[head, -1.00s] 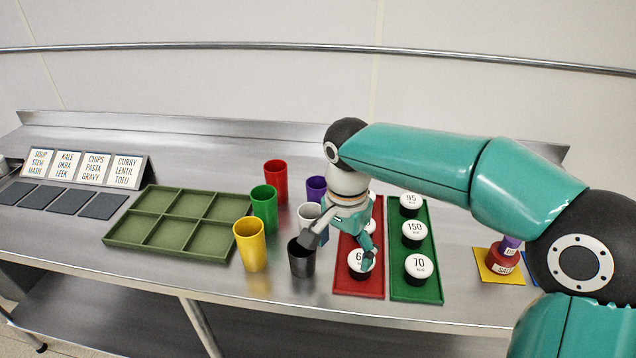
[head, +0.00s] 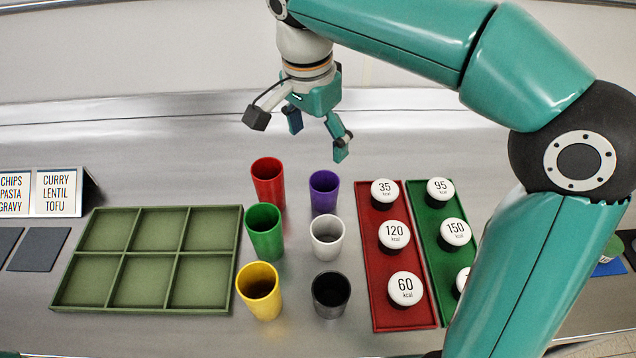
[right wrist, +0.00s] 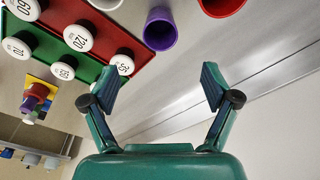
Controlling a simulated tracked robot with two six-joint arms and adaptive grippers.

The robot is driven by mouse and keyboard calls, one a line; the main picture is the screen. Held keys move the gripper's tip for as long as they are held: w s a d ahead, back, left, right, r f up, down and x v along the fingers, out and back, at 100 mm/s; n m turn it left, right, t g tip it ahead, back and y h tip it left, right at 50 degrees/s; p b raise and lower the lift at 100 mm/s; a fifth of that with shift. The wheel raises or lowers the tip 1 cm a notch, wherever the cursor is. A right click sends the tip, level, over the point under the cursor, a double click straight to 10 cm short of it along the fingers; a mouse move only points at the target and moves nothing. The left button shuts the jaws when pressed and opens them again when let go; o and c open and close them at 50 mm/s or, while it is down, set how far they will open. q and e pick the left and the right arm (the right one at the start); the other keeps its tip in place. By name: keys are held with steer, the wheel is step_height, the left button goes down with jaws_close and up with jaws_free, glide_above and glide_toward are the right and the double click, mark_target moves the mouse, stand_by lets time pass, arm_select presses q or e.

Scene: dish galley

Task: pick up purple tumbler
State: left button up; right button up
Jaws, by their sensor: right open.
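The purple tumbler (head: 324,191) stands upright on the steel counter, at the back of the right column of tumblers. In the right wrist view the purple tumbler (right wrist: 160,30) is beyond the fingertips, near the top middle, with its open mouth showing. My right gripper (head: 300,135) is open and empty, above and behind the purple tumbler in the head view, apart from it. The right wrist view shows its two fingers (right wrist: 158,88) spread wide with nothing between them. My left gripper is not in view.
A red tumbler (head: 267,183) stands left of the purple one, and a white tumbler (head: 327,236) in front. Green (head: 264,230), yellow (head: 259,290) and black (head: 330,293) tumblers stand nearer. A red tray (head: 380,318) of white-topped jars lies right; an empty green divided tray (head: 150,257) lies left.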

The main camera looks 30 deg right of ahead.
steer(key=b, duration=0.1)
glide_above(326, 191)
steer(key=s+a, duration=0.2)
step_height(326, 191, down, 11)
steer(key=shift+s+r, duration=0.1)
steer(key=shift+w+d+f, duration=0.15)
steer(key=shift+d+f, duration=0.05)
steer(key=shift+f, duration=1.15)
steer(key=shift+w+d+f, duration=0.15)
steer(key=shift+f, duration=1.15)
steer(key=c, duration=1.3)
